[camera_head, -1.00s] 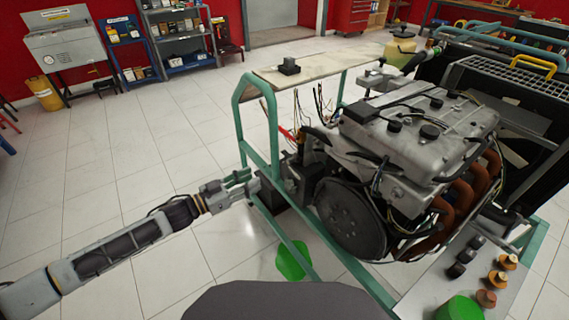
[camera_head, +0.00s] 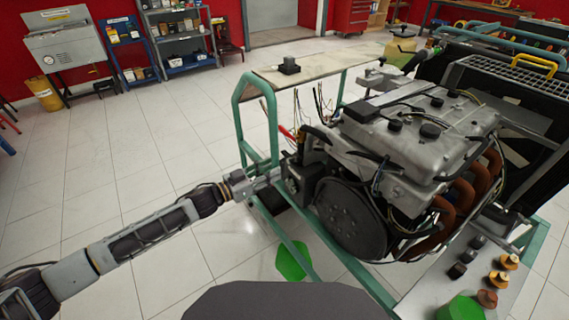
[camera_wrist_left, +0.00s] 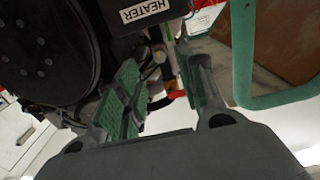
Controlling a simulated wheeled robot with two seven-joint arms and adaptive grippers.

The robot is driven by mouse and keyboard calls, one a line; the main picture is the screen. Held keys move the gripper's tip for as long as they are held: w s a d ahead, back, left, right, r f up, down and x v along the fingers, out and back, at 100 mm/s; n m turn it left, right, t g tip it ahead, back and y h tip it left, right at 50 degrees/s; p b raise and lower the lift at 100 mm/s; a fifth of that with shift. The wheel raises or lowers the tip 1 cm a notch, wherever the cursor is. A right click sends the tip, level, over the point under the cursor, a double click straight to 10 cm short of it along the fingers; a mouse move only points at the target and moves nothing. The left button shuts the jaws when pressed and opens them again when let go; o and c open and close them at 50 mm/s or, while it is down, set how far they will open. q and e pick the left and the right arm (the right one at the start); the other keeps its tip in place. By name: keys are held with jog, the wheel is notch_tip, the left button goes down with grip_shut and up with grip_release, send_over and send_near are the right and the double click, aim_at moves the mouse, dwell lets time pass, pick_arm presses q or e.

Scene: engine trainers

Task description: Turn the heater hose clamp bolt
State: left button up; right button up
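My left gripper (camera_head: 268,182) reaches in from the left to the near left side of the engine, by the green frame. In the left wrist view, its two green-padded fingers (camera_wrist_left: 158,62) are apart, one on each side of a narrow gap. A dark box (camera_wrist_left: 120,18) labelled HEATER is just beyond the fingertips. A small light bolt-like part (camera_wrist_left: 150,72) shows between the fingers, with a red part (camera_wrist_left: 176,95) nearby. I cannot tell whether either finger touches the bolt-like part. The clamp itself is not clear. My right gripper is not in view.
The engine (camera_head: 425,130) sits in a green frame (camera_head: 241,125), whose upright and bars stand close to my left gripper. A round dark flywheel cover (camera_head: 350,215) is to its right. A board (camera_head: 310,65) with a small black box tops the frame. Tiled floor is free at left.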

aim_at(288, 161)
pick_arm(q)
jog(key=shift+x, duration=3.15)
jog(key=shift+c, duration=0.4)
grip_shut()
jog(key=shift+r, duration=0.1)
